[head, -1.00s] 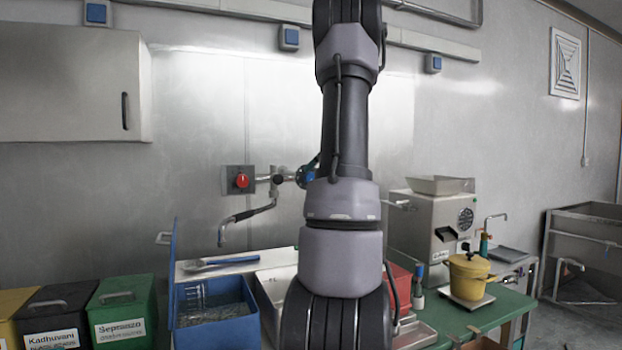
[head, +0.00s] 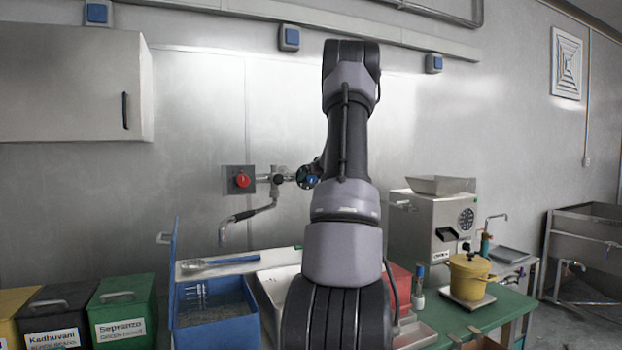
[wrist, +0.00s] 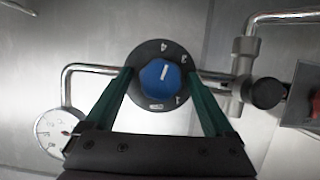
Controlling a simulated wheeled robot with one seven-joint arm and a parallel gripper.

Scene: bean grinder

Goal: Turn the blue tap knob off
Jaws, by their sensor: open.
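The blue tap knob (wrist: 160,77) sits in the middle of the wrist view, on a round black dial with white numbers around its rim. A white mark on the knob's face points up and slightly right. My gripper (wrist: 162,82) is open, with one green finger on each side of the dial. The fingers appear apart from the blue knob; whether they touch the dial's rim I cannot tell. In the head view the blue knob (head: 311,181) shows on the wall, partly beside my arm, which hides much of the gripper.
A red knob (head: 242,181) and a bent spout (head: 240,219) are on the wall at left. A round gauge (wrist: 60,133) is close at lower left in the wrist view. A blue box (head: 215,330) stands below. A grinder machine (head: 430,235) stands at right.

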